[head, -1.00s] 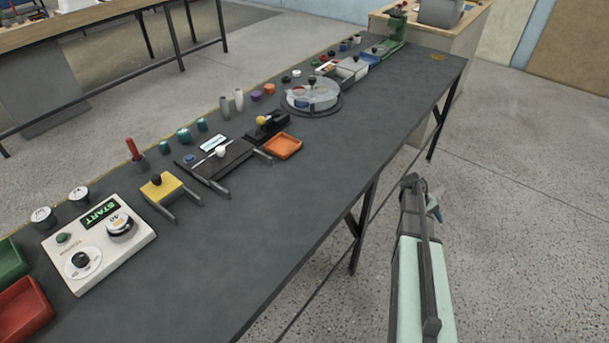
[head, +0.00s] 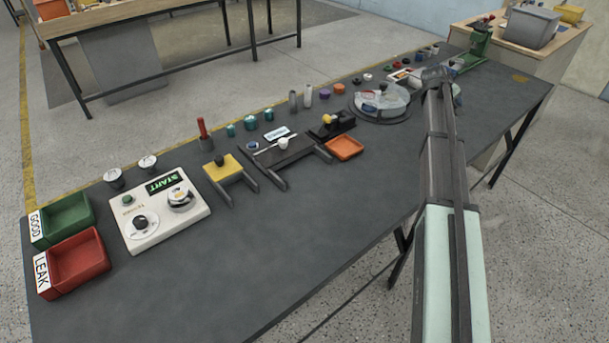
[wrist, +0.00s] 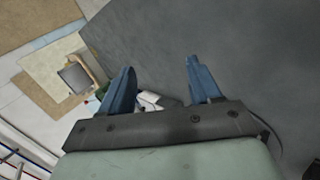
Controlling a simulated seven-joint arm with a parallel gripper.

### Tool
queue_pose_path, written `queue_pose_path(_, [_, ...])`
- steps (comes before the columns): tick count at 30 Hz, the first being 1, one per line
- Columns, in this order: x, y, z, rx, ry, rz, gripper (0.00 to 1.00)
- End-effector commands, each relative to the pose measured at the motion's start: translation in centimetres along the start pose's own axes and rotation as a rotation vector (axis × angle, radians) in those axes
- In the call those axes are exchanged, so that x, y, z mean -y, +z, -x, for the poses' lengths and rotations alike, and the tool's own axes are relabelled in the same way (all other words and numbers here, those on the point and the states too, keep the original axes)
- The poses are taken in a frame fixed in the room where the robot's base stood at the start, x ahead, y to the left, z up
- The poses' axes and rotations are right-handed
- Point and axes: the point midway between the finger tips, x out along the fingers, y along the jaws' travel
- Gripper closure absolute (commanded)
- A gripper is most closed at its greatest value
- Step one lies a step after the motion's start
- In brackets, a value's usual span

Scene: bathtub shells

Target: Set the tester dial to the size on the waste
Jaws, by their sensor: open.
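The tester is a white box (head: 165,232) at the left part of the bench in the head view. Its dial is a black knob on a white disc (head: 140,222); the disc's marks are too small to read. A round metal piece with a pale marked top (head: 180,197), apparently the waste, sits on the tester beside a lit START panel (head: 166,183). Its size cannot be read. My gripper, with blue fingers (wrist: 160,82), is open and empty in the wrist view, over the bench. In the head view it is mostly hidden by my arm, far right of the tester.
Green GOOD (head: 68,218) and red LEAK (head: 78,260) trays stand left of the tester. Two white-topped cylinders (head: 114,177) stand behind it. A yellow-topped stand (head: 222,168), a dark rack (head: 285,158) and an orange tray (head: 344,147) lie to its right. The bench front is clear.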

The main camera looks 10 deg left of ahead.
Motion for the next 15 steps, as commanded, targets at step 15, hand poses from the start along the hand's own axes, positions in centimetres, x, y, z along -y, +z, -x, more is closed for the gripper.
queue_pose_path(15, [19.1,-16.2,18.0,-0.172,-0.215,0.299,0.37])
